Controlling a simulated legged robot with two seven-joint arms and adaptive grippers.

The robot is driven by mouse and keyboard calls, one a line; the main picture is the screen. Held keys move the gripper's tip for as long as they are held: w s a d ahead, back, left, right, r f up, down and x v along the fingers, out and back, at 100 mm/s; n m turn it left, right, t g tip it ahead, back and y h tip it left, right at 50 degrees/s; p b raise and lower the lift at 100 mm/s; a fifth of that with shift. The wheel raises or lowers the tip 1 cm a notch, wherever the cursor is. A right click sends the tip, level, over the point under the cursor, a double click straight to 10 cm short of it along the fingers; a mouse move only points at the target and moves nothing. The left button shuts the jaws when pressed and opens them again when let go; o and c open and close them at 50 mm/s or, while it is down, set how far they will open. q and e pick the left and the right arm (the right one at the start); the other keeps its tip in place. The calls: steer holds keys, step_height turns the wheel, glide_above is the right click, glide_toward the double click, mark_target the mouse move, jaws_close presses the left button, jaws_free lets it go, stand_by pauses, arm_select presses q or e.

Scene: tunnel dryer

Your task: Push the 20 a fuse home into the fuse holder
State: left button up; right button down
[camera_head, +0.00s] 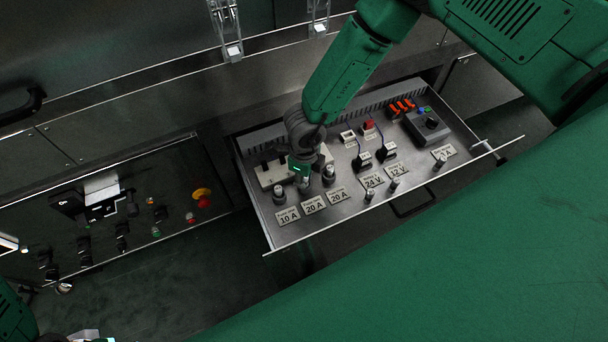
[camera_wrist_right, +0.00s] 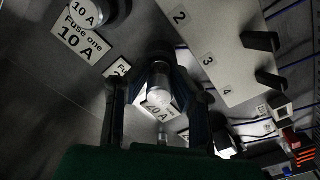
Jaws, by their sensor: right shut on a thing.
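My right gripper (camera_head: 303,178) points down at the middle one of three fuse posts on the open panel drawer, behind a 20 A label (camera_head: 314,204). In the right wrist view its two dark fingers (camera_wrist_right: 158,103) are shut on the silver 20 A fuse (camera_wrist_right: 160,82). The fuse stands in line with the dark fuse holder (camera_wrist_right: 157,50). The fingers hide part of the join, so I cannot tell how deep the fuse sits. My left gripper's fingers are not in view.
The 10 A post (camera_head: 279,193) stands close on the left and another 20 A post (camera_head: 328,176) close on the right. A pale numbered block (camera_head: 268,174) lies just behind. Switches, a black box (camera_head: 427,125) and the drawer rim (camera_head: 400,188) lie to the right.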

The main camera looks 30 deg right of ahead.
steer(key=shift+f, duration=0.35)
steer(key=c, duration=1.3)
jaws_free()
steer(key=shift+r, duration=0.35)
step_height(320, 180, up, 11)
steer(key=shift+w+r, duration=0.1)
